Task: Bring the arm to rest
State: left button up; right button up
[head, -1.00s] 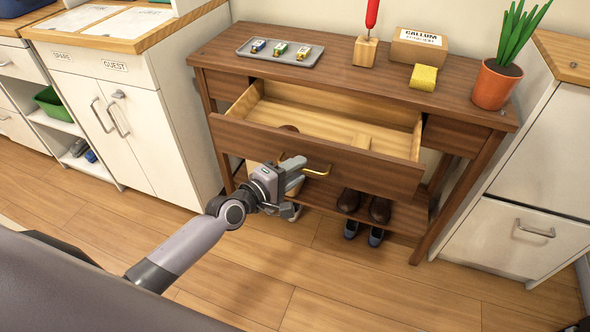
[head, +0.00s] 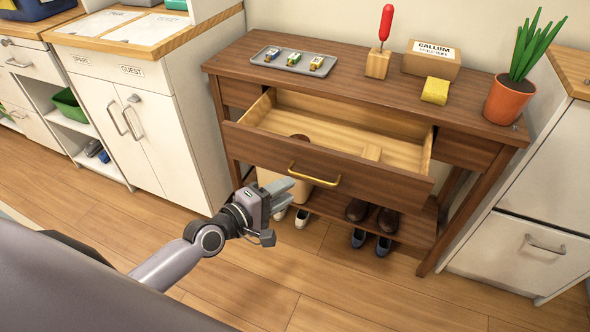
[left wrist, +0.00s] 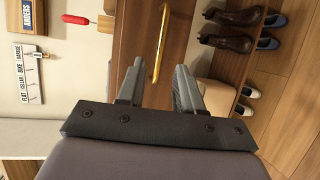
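My left gripper (head: 284,196) is in front of the console table's open drawer (head: 300,160), low and to the left of its brass handle (head: 315,174). In the left wrist view its two fingers (left wrist: 160,88) are spread apart with nothing between them. The brass handle also shows in the left wrist view (left wrist: 160,42), beyond the fingers and not touching them. My right gripper is not in view.
On the console top (head: 350,85) are a grey tray (head: 293,62) with several small items, a red-handled tool in a block (head: 379,62), a cardboard box (head: 431,60), a yellow sponge (head: 435,91) and a potted plant (head: 508,98). Shoes (head: 371,216) stand below. White cabinets flank it.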

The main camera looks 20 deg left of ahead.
pick_arm(q)
jog(key=s+f+m+g+y+p, duration=0.1)
jog(key=s+m+g+y+p, duration=0.3)
jog(key=s+m+p, duration=0.6)
jog(key=s+m, duration=0.6)
jog(key=s, duration=0.3)
jog(key=shift+s+a+f+y, duration=0.15)
jog(key=shift+a+f+y, duration=0.05)
jog(key=shift+f+y, duration=0.1)
